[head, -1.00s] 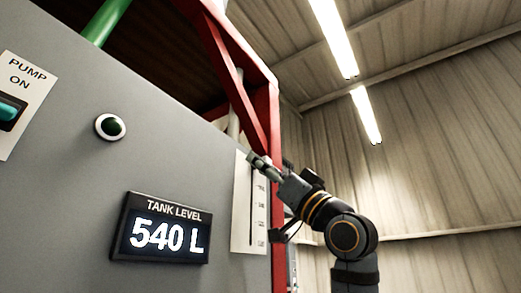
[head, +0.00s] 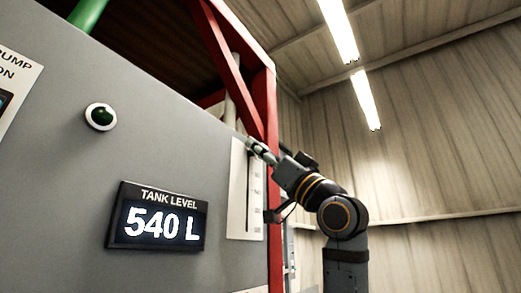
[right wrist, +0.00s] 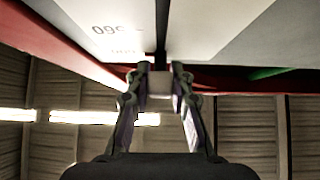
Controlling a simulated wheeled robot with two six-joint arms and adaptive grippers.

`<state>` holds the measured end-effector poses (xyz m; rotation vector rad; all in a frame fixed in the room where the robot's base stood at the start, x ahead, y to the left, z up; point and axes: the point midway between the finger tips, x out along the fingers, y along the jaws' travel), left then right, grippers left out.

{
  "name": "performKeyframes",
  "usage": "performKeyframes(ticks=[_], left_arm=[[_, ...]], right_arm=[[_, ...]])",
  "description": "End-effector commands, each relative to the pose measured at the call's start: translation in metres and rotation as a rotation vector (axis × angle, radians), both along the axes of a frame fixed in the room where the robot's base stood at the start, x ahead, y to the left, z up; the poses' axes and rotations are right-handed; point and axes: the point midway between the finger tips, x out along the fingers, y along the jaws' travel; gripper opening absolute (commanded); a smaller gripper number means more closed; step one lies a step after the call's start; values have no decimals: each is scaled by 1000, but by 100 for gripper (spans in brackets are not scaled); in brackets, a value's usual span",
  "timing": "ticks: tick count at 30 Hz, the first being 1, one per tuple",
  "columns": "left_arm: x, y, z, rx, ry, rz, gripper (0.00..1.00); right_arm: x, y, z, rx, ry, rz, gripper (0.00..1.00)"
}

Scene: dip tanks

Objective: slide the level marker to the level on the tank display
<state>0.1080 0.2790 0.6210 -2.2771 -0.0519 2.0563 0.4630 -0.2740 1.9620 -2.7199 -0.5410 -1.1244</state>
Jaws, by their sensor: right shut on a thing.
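The tank display (head: 157,220) on the grey panel reads "TANK LEVEL 540 L". To its right is a white level scale (head: 238,200) with a dark vertical slot; its labels are too small to read in the head view. My right gripper (head: 258,148) is near the top of this scale. In the right wrist view my right gripper (right wrist: 160,84) is shut on a small pale block, the level marker (right wrist: 160,83), at the dark slot. A number beside the slot appears upside down there, perhaps 660. My left gripper is not in view.
A round dark green indicator (head: 101,116) and a partly cut-off pump switch label (head: 18,75) are on the panel at the left. A red steel frame (head: 271,170) stands right beside the scale, behind my right arm. Open room lies to the right.

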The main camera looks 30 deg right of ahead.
Motion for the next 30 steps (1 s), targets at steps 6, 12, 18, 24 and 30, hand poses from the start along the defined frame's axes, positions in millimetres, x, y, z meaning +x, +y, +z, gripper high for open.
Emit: performKeyframes(ticks=[6,12,18,24,30], left_arm=[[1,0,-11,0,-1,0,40],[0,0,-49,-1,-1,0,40],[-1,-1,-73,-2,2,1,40],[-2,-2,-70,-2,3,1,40],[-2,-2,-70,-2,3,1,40]], right_arm=[[0,0,-12,0,-1,0,0],[0,0,-55,0,-1,0,0],[-1,0,-83,0,-3,-1,0],[-1,0,-79,0,-3,-1,0],[-1,0,-79,0,-2,-1,36]])
